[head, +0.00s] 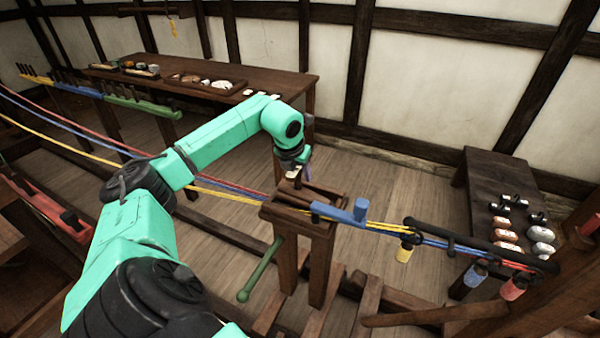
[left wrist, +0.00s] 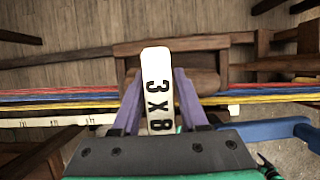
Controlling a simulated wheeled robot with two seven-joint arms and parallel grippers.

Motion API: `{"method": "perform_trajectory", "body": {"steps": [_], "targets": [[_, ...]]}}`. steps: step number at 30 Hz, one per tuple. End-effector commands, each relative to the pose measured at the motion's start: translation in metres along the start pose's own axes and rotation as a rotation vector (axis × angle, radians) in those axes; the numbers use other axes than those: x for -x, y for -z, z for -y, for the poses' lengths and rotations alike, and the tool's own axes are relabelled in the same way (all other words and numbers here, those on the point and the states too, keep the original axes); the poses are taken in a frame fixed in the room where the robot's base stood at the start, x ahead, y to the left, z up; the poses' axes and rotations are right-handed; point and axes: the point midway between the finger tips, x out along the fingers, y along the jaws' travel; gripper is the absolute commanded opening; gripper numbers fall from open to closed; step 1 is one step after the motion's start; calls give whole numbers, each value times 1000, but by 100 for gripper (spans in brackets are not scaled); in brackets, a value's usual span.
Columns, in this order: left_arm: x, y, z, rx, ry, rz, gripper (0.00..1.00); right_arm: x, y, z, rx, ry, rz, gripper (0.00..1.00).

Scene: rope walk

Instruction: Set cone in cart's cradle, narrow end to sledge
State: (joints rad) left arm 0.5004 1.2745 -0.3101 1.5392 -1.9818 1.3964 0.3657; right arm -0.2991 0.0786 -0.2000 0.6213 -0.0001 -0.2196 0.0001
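My left gripper (head: 296,172) is over the wooden cart (head: 300,222). In the left wrist view its purple fingers (left wrist: 160,80) stand close on both sides of a white tag (left wrist: 157,85) marked "3 X 8", and it looks shut on it. The tag also shows as a small pale patch under the gripper in the head view (head: 292,173). The cart top (left wrist: 190,60) lies below, with red, blue and yellow strands running past it. I cannot make out a cone or its narrow end for certain. My right gripper is not in view.
A blue bar (head: 335,212) sticks out at the cart's right side, and a green lever (head: 258,272) hangs below. The strands run right to a dark bar (head: 470,240). A bench with cards and trays (head: 215,75) stands at the back, and a dark side bench (head: 490,170) at right.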

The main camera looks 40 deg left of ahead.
Motion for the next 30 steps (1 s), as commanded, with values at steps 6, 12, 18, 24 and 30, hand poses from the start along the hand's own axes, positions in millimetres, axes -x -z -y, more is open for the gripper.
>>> {"method": "perform_trajectory", "body": {"steps": [6,12,18,24,30], "targets": [[0,0,0,0,0,0,62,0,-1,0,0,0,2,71],[5,-1,0,0,-1,2,62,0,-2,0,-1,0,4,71],[48,-2,-1,0,-2,7,62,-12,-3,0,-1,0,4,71],[102,-2,0,0,0,4,62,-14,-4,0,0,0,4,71],[122,-1,0,0,-1,0,62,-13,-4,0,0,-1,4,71]]}}
